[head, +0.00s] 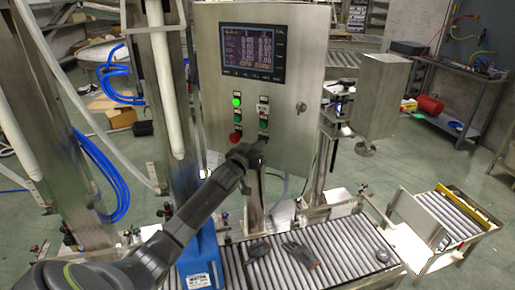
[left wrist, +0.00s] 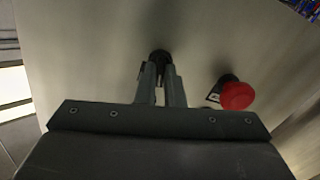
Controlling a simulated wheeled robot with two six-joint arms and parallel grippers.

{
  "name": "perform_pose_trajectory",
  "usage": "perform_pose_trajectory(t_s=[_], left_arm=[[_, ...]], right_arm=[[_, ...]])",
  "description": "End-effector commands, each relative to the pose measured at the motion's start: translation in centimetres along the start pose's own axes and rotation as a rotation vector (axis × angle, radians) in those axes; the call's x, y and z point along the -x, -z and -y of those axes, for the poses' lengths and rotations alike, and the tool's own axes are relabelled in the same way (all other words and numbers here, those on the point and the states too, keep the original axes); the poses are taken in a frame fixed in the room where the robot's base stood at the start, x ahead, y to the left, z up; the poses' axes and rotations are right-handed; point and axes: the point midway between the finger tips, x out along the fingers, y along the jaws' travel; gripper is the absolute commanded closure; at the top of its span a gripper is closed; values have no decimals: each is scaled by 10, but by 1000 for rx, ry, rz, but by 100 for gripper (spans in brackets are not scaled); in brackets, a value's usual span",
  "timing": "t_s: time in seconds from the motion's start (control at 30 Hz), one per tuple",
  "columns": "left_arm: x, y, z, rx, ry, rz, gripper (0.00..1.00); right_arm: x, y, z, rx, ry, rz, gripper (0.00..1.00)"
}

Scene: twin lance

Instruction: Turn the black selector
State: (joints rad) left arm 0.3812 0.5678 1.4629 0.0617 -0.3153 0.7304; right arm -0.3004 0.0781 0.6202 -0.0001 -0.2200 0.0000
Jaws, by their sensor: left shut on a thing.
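The black selector (left wrist: 160,56) shows in the left wrist view as a small dark knob on the steel panel face. My left gripper (left wrist: 162,72) has its two fingers closed together on it. In the head view my left gripper (head: 258,147) reaches the lower part of the control cabinet (head: 285,110) and hides the selector. How the selector is turned cannot be told. My right gripper is not in view.
A red mushroom button (left wrist: 238,95) sits close beside the fingers. The cabinet carries a lit green button (head: 237,102) and a screen (head: 252,52). A roller conveyor (head: 345,245) with a blue jug (head: 203,262) lies below.

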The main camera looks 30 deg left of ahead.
Motion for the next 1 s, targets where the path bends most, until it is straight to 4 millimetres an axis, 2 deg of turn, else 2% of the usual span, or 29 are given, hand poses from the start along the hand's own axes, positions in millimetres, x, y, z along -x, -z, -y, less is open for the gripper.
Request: perform_pose_trajectory(t_s=[0.5, 1.0], left_arm=[[0, -1, 2, 418, 0, 1, 100], [0, -1, 2, 554, 1, 1, 100]], right_arm=[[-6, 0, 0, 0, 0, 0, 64], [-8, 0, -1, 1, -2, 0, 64]])
